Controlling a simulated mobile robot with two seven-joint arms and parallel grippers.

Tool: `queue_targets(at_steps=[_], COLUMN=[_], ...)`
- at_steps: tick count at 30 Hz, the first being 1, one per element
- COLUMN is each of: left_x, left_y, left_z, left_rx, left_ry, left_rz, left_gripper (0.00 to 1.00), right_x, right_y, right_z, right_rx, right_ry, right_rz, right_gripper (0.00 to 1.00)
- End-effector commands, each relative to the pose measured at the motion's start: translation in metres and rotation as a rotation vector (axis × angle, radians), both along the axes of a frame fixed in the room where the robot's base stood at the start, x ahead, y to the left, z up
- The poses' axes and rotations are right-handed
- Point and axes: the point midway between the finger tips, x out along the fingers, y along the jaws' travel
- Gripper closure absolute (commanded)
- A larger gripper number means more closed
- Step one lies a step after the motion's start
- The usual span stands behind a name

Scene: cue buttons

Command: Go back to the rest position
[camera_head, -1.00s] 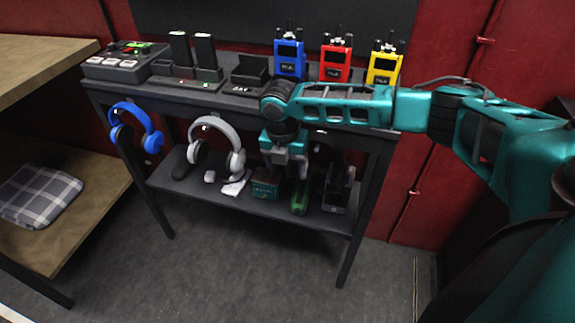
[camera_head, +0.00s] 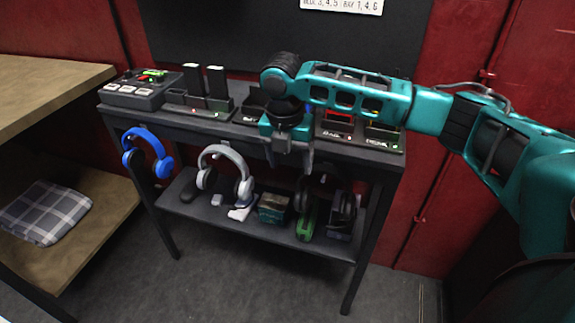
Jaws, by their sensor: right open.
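My right gripper (camera_head: 288,160) hangs fingers down in front of the dark shelf unit's (camera_head: 345,150) top edge, below my teal right arm, which comes in from the right. It is open and I see nothing in it. My right arm hides most of the radios at the right of the shelf top; red shows just below it on one radio (camera_head: 335,121). My left gripper is not in view.
A button box (camera_head: 135,92) and black holders stand on the shelf top. Blue headphones (camera_head: 147,150) and grey headphones (camera_head: 226,170) hang at its front. The lower shelf holds a small box (camera_head: 273,208) and other items. A wooden bench (camera_head: 55,75) stands at left. Floor in front is clear.

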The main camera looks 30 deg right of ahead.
Motion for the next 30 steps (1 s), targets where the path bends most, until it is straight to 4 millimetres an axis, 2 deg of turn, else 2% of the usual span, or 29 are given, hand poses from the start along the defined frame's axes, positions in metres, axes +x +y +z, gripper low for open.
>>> queue_targets(at_steps=[6, 10, 14, 18, 22, 27, 30], left_x=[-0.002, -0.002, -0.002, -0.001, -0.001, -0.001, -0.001], left_y=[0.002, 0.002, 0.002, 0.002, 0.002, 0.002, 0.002], left_z=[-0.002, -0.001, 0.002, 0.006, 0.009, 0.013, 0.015], left_rx=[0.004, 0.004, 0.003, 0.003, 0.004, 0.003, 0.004], left_ry=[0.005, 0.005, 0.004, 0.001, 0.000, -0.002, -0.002], left_rz=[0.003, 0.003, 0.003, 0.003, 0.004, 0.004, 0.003], left_gripper=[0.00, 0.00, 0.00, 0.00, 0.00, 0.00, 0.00], right_x=[0.000, 0.000, -0.001, -0.008, -0.019, -0.039, -0.052], right_y=[0.001, 0.011, 0.047, 0.098, 0.139, 0.174, 0.183], right_z=[0.005, -0.006, -0.037, -0.076, -0.102, -0.125, -0.135], right_rx=[0.001, 0.024, 0.114, 0.285, 0.461, 0.687, 0.807], right_ry=[-0.001, -0.019, -0.080, -0.167, -0.227, -0.272, -0.291], right_rz=[0.000, -0.019, -0.092, -0.252, -0.441, -0.733, -0.923], right_gripper=[0.32, 0.32, 0.32, 0.32, 0.32, 0.32, 0.32])
